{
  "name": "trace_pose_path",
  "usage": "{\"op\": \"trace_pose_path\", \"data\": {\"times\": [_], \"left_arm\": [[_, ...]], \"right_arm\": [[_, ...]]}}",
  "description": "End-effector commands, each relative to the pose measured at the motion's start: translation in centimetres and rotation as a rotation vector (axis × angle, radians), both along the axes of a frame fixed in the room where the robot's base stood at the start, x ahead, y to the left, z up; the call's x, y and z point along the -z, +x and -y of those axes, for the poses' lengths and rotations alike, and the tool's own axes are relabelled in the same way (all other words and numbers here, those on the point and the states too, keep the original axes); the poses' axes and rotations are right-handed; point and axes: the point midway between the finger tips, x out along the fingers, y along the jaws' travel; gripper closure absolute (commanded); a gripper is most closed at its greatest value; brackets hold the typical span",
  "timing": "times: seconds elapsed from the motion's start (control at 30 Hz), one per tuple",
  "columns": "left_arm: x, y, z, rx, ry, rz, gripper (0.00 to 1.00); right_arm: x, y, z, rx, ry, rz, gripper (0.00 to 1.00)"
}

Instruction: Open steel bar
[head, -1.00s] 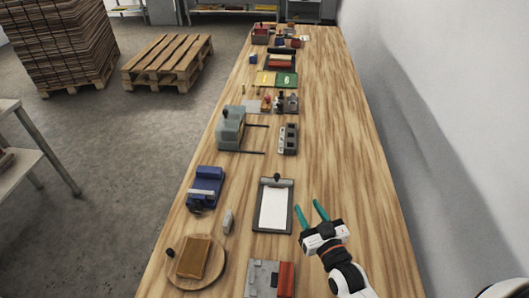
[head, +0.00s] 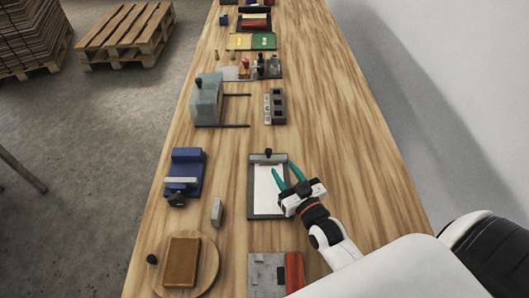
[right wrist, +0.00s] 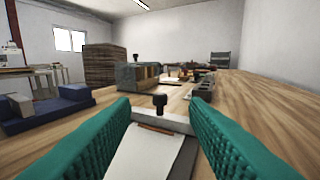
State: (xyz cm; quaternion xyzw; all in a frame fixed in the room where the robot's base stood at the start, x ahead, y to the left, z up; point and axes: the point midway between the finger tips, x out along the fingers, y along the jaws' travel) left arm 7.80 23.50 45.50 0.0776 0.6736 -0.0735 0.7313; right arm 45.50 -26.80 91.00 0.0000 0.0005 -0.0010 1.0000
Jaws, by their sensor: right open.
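A dark clipboard (head: 255,215) with white paper (head: 265,192) lies on the wooden table. A steel-grey bar (head: 268,157) with a dark knob crosses its far end. In the right wrist view the bar (right wrist: 178,124) and its black knob (right wrist: 160,99) stand ahead, between the fingers, with a thin brown strip beside the bar on the paper (right wrist: 148,158). The bar looks down on the board. My right gripper (head: 283,167), with teal fingers, is open and empty over the clipboard's right side, pointing at the bar. No contact with the bar shows. My left gripper is not in view.
A blue vise-like block (head: 185,170) and a small grey block (head: 216,211) lie to the left. A round board (head: 207,279) with a brown block is nearer. A grey machine (head: 206,100) and a slotted grey block (head: 278,105) stand beyond. The table's right side is clear.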

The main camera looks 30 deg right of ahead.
Motion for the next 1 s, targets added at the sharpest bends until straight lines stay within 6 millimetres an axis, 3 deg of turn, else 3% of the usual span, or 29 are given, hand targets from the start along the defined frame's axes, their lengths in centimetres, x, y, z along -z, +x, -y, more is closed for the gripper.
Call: {"op": "trace_pose_path", "data": {"times": [0.07, 0.27, 0.7, 1.0], "left_arm": [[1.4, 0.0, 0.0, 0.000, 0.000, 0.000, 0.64], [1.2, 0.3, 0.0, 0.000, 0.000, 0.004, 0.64], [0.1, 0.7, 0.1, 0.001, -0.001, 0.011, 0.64], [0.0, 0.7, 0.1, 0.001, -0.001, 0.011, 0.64]], "right_arm": [[1.4, 0.0, 0.0, 0.000, 0.000, 0.000, 0.59], [1.3, 1.3, 0.0, 0.000, 0.000, 0.003, 0.59], [1.2, 9.6, 0.0, 0.000, 0.000, 0.002, 0.59], [1.4, 12.0, 0.0, 0.000, 0.000, 0.000, 0.59]]}}
